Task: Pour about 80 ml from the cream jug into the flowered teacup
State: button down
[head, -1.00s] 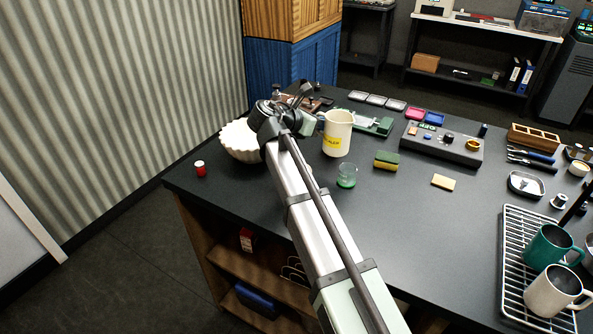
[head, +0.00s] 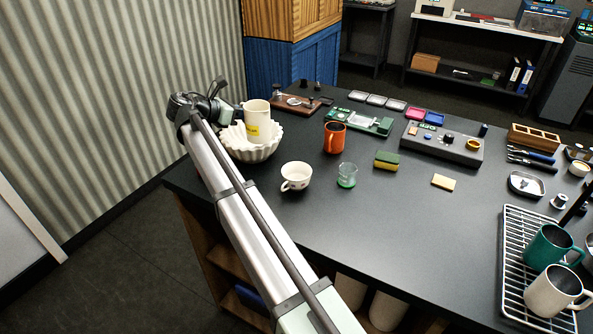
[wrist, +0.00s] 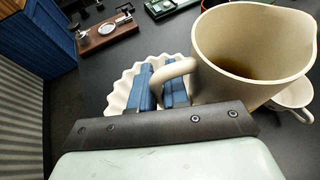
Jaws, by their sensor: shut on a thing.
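The cream jug (head: 257,122), pale with a yellow label, is in the air, appearing over the white fluted bowl in the head view. It looks about upright. My gripper (wrist: 161,86) is shut on the jug's handle, with its blue fingers on either side. The jug (wrist: 245,65) fills the upper right of the wrist view, with a brownish inside; its liquid level is unclear. The flowered teacup (head: 296,176), white with small dark marks, stands on the table to the right of and nearer than the jug. In the wrist view the teacup (wrist: 292,97) is partly hidden behind the jug.
The white fluted bowl (head: 262,150) is at the table's left side. An orange mug (head: 335,138), a green-tinted glass (head: 347,175) and a sponge (head: 386,160) stand right of the teacup. A rack (head: 511,262) with mugs is at the right. The table's front middle is clear.

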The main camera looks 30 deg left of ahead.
aim_at(266, 103)
jog(key=shift+r, duration=0.1)
dwell(0.3)
jog(key=shift+s+d+r+m+y, duration=0.15)
jog(key=shift+d+r+m+y, duration=0.3)
jog(key=shift+d+r+m, duration=0.15)
jog(key=shift+s+d+r+m+y, duration=0.15)
jog(key=shift+d+r+m+y, duration=0.35)
jog(key=shift+r, duration=0.15)
jog(key=shift+s+d+r+m+y, duration=0.2)
jog(key=shift+d+r+m+y, duration=0.55)
jog(key=shift+d, duration=0.3)
jog(key=shift+s+d+r+m+t+y, duration=0.1)
jog(key=shift+d+r+m+t+y, duration=0.1)
jog(key=shift+d+m, duration=0.2)
jog(key=shift+s+d+r+m+t+y, duration=0.15)
jog(key=shift+d+m+t, duration=0.1)
jog(key=shift+d, duration=0.15)
jog(key=shift+d+r+m+y, duration=0.25)
jog(key=shift+d+m+y, duration=0.1)
jog(key=shift+m, duration=0.15)
jog(key=shift+d, duration=0.1)
jog(key=shift+d+m+y, duration=0.2)
jog(key=shift+m+y, duration=0.1)
jog(key=shift+m, duration=0.2)
jog(key=shift+t, duration=0.25)
jog(key=shift+d+r+m+y, duration=0.3)
jog(key=shift+r+m, duration=0.1)
jog(key=shift+r, duration=0.05)
